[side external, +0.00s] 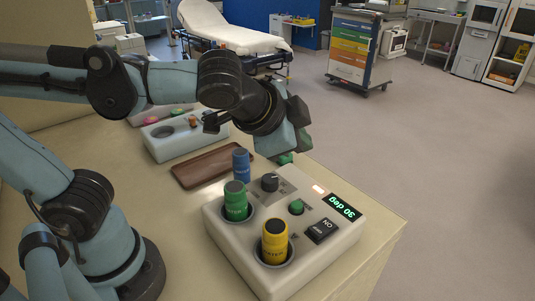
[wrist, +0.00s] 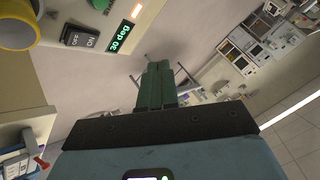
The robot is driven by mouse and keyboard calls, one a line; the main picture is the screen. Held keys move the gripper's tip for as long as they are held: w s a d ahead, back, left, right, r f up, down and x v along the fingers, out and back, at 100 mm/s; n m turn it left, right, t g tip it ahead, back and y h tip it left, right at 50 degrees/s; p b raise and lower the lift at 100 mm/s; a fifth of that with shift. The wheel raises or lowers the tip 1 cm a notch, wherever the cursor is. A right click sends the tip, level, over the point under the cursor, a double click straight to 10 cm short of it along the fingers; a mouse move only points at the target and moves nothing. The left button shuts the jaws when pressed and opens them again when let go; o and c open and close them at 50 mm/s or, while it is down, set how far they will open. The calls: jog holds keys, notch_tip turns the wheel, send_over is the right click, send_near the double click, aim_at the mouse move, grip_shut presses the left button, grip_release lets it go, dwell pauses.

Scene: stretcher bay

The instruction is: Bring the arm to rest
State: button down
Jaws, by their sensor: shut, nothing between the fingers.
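My gripper (side external: 304,140) is in the air beyond the back edge of the control box, near the table's far edge. Its green fingers (wrist: 157,80) are closed together with nothing between them in the wrist view. They point out over the floor. My arm reaches across from the left, held above the table and not folded.
A pale control box (side external: 325,256) has green (side external: 235,203) and yellow (side external: 275,245) cylinders in sockets, and a "30 deg" display (side external: 342,207). A blue cylinder (side external: 241,165), brown tray (side external: 208,168) and grey unit (side external: 160,150) lie behind. Open floor (side external: 440,150) is right.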

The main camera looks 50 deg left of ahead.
jog(key=s+a+f+n, duration=0.1)
jog(key=a+f+n, duration=0.1)
jog(key=a, duration=0.1)
jog(key=s+a+f+n+g, duration=0.1)
jog(key=a+f+n, duration=0.1)
jog(key=a, duration=0.1)
jog(key=s+a+f+n+g, duration=0.1)
jog(key=a+f+n, duration=0.2)
jog(key=a, duration=0.1)
jog(key=shift+s+a+f+h, duration=0.1)
jog(key=shift+h, duration=0.3)
jog(key=shift+s+a+f+n, duration=0.2)
jog(key=shift+a+f+n, duration=0.05)
jog(key=shift+n, duration=0.15)
